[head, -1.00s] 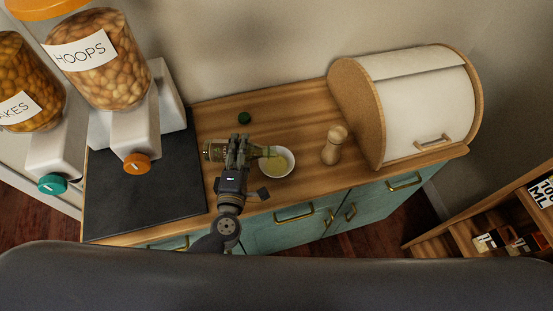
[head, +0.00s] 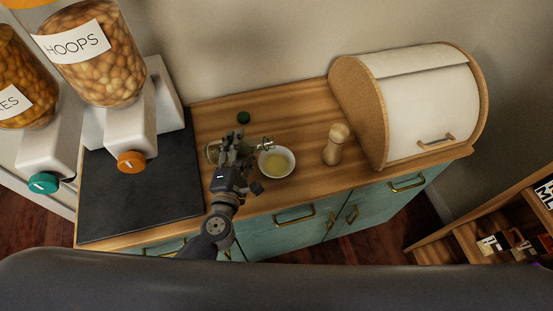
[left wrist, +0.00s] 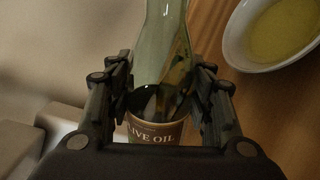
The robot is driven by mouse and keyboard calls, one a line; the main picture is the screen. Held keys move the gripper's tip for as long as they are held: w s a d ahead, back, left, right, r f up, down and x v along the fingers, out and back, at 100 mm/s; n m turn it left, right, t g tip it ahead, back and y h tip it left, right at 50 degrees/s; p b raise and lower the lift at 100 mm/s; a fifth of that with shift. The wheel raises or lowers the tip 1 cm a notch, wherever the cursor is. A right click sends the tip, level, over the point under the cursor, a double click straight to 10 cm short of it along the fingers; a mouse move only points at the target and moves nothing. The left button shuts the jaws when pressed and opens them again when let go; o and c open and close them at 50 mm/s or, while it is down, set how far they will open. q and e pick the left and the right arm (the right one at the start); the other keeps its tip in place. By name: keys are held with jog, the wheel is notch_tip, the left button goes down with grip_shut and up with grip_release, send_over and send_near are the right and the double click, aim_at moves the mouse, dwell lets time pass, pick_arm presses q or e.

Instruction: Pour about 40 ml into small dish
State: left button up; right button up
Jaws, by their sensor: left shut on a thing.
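My left gripper (head: 240,150) is shut on a green glass olive oil bottle (left wrist: 163,45). In the left wrist view the fingers sit on both sides of the bottle, just above its "OLIVE OIL" label, with the neck running out of the top of the picture. In the head view the fingers hide most of the bottle, so its exact tilt is unclear. The small white dish (head: 289,168) stands on the wooden counter just right of the gripper and holds yellow-green oil; it also shows in the left wrist view (left wrist: 233,45). My right gripper is not in view.
A dark green cap (head: 243,117) lies behind the gripper. A wooden mill (head: 336,145) stands right of the dish, before a bread box (head: 420,100). A dark slab (head: 140,195) and cereal dispensers (head: 130,130) are at left. The counter (head: 290,110) behind the dish is clear.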

pick_arm(q)
jog(key=shift+r, duration=0.1)
jog(key=shift+r+n, duration=0.3)
jog(key=shift+n, duration=0.1)
jog(key=shift+d+r+n, duration=0.2)
jog(key=shift+r+n, duration=0.05)
jog(key=shift+n, duration=0.15)
dwell(0.4)
